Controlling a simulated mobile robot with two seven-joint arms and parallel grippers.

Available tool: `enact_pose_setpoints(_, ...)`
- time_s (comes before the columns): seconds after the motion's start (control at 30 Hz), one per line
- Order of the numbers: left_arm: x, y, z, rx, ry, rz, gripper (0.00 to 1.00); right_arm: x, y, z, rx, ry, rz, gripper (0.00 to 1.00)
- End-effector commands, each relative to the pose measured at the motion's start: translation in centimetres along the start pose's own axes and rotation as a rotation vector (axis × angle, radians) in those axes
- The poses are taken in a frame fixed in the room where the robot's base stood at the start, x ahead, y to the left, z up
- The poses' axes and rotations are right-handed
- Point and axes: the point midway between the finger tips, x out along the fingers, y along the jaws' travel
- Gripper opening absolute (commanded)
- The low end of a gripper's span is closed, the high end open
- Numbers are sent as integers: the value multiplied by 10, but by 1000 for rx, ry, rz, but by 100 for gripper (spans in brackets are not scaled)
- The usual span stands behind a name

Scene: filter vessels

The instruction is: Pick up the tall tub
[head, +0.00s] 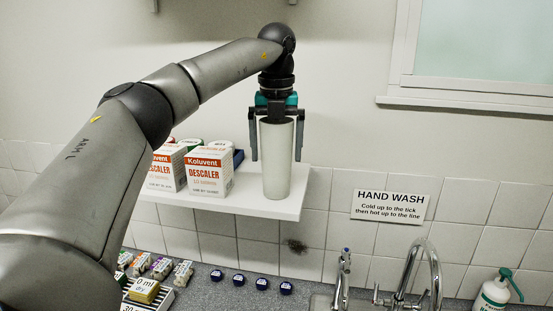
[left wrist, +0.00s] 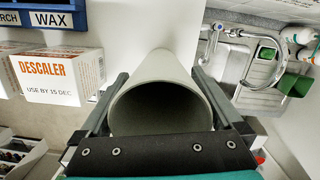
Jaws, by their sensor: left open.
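The tall tub (head: 277,165) is a pale, plain, tapered vessel standing upright near the right end of the white shelf. My left gripper (head: 276,158) points down over it from above, open, with one finger on each side of its upper part. In the left wrist view the tub's open mouth (left wrist: 160,108) faces the camera, dark inside, between the two fingers. A gap shows between the left finger and the tub; contact on the right side is hard to tell. My right gripper is not in view.
Descaler boxes (head: 209,174) stand on the shelf (head: 252,207) left of the tub, close to the left finger. A blue WAX bin (left wrist: 45,19) is behind them. Below are a counter with dark-capped jars (head: 262,284), a tap (head: 435,270) and a soap bottle (head: 493,293).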

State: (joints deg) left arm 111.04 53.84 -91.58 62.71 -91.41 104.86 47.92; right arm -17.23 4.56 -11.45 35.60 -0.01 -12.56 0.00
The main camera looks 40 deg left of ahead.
Motion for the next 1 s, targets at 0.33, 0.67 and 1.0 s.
enact_pose_setpoints(0.33,10,0,0,0,0,-2,100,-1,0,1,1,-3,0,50)
enact_pose_setpoints(0.67,10,0,0,0,0,-1,63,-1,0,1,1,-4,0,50)
enact_pose_setpoints(1.0,10,0,0,0,-1,-2,28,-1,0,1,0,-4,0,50)
